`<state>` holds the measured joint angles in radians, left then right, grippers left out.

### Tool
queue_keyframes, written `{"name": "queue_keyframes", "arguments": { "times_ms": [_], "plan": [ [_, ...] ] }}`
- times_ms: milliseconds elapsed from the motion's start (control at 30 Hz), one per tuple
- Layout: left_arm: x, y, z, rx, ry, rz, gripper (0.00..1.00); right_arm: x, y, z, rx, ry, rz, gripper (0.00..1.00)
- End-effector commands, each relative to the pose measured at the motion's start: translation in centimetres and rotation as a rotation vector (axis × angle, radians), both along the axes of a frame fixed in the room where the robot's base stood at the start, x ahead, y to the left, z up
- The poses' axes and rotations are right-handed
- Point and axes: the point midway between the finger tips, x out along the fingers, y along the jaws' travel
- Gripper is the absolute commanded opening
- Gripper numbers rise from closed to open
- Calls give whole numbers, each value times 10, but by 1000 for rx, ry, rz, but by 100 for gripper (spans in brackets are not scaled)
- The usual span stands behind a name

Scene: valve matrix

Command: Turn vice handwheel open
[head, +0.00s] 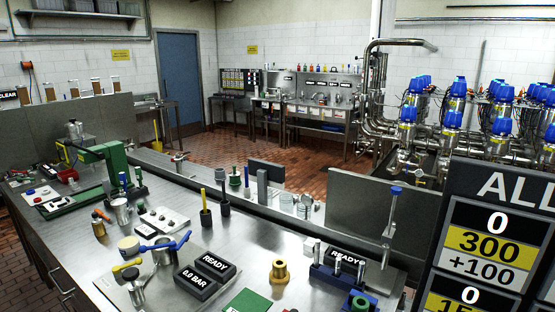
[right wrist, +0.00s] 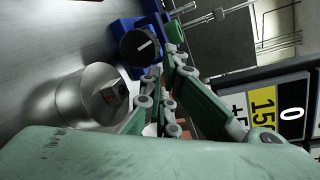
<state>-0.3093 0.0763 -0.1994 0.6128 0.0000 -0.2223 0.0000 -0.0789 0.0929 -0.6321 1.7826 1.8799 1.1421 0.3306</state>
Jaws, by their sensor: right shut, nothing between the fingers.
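In the right wrist view, a round black knob with a white line (right wrist: 140,45) sits on a blue body (right wrist: 122,28); it looks like the vice handwheel, but I cannot be sure. My right gripper (right wrist: 162,70) has green fingers with grey joints. It is shut and empty, with its tips close beside the knob; whether they touch it is unclear. In the head view, a blue block with upright metal pins (head: 342,277) stands at the bottom right, with a green round part (head: 358,302) near it. My left gripper is not in view.
A steel cylinder (right wrist: 92,95) stands beside the gripper. On the bench are a brass fitting (head: 279,272), black READY and 0.0 BAR blocks (head: 204,275), a blue-handled valve (head: 165,250) and a green press (head: 105,153). A dark score panel (head: 490,235) fills the right.

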Motion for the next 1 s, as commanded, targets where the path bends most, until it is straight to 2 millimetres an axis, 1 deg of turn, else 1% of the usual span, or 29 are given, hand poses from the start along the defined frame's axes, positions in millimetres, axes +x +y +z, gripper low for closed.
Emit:
{"name": "queue_keyframes", "arguments": {
  "times_ms": [67, 200, 433, 533, 1000],
  "plan": [
    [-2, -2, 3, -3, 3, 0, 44, 7, -5, 1, 1, 1, -1, 0],
    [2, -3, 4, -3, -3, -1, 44, 16, -10, 1, 3, 1, 0, 0],
    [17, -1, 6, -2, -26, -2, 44, 19, -13, 0, 3, 2, -1, 0],
    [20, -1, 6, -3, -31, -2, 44, 19, -13, 0, 3, 2, -1, 0],
    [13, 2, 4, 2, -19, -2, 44, 21, -11, -2, 1, 1, -1, 0]
  ]
}}
